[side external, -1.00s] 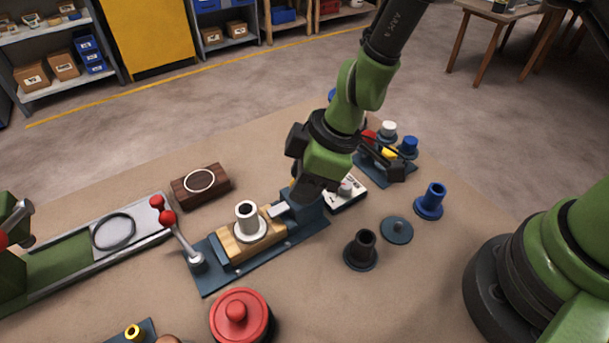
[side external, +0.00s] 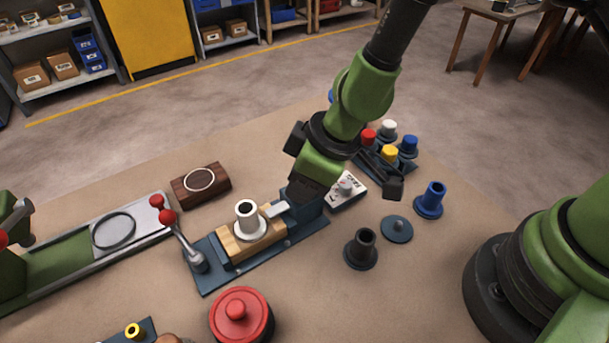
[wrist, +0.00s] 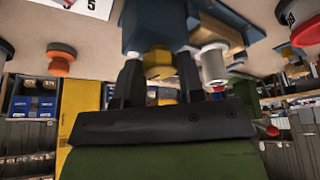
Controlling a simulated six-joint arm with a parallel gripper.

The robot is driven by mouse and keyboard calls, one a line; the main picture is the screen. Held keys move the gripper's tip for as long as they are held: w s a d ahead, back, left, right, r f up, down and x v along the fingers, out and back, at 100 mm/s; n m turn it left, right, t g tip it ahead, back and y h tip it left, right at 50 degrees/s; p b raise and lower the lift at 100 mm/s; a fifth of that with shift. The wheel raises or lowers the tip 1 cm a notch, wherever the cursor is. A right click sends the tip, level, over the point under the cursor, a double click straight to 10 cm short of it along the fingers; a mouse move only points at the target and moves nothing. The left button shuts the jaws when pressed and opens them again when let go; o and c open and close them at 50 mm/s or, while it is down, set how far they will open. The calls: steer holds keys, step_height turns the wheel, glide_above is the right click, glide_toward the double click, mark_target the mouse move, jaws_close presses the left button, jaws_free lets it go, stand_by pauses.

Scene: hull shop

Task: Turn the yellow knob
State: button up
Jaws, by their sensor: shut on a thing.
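The yellow knob (wrist: 157,63) is in the wrist view, on the end of a blue block (wrist: 168,22). My gripper (wrist: 160,70) has one dark finger on each side of the knob and is shut on it. In the side view my gripper's dark body is over the right end of the blue vise-like fixture (side external: 311,205); there the knob and fingertips are hidden. The fixture holds a wooden block (side external: 246,243) with a white flanged tube (side external: 247,216) standing on it. The tube also shows in the wrist view (wrist: 213,66), right of the fingers.
A white panel (side external: 347,188) with a small dial lies just right of my gripper. Red, yellow, white and blue buttons (side external: 389,152) stand behind it. A dark flanged tube (side external: 361,249) and a red lidded pot (side external: 241,314) are in front. A red-balled lever (side external: 184,243) stands left.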

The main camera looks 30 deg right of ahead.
steer(key=shift+w, duration=0.1)
steer(key=o, duration=0.9)
steer(key=shift+n, duration=0.4)
